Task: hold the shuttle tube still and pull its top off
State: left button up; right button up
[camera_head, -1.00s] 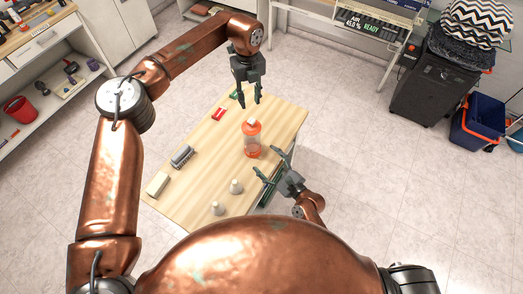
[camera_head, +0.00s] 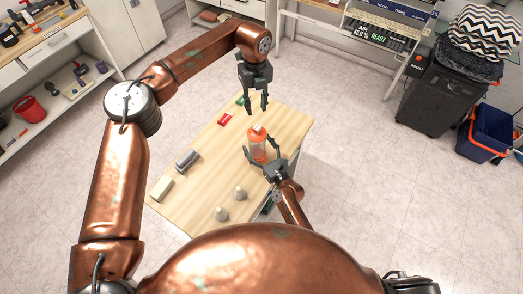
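The shuttle tube (camera_head: 258,151) stands upright on the wooden table, with a clear orange body, an orange collar and a small white top (camera_head: 257,129). My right gripper (camera_head: 260,148) is low at the tube's near side, with its spread fingers on either side of the body. I cannot tell whether they touch it. My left gripper (camera_head: 257,109) points down, open and empty, above and behind the tube's top in the picture.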

jog(key=shift+w+a, duration=0.15)
jog(key=shift+w, duration=0.1)
jog(key=shift+c, duration=0.5)
jog(key=c, duration=1.3)
pick_arm(q)
jog(key=shift+o, duration=0.3)
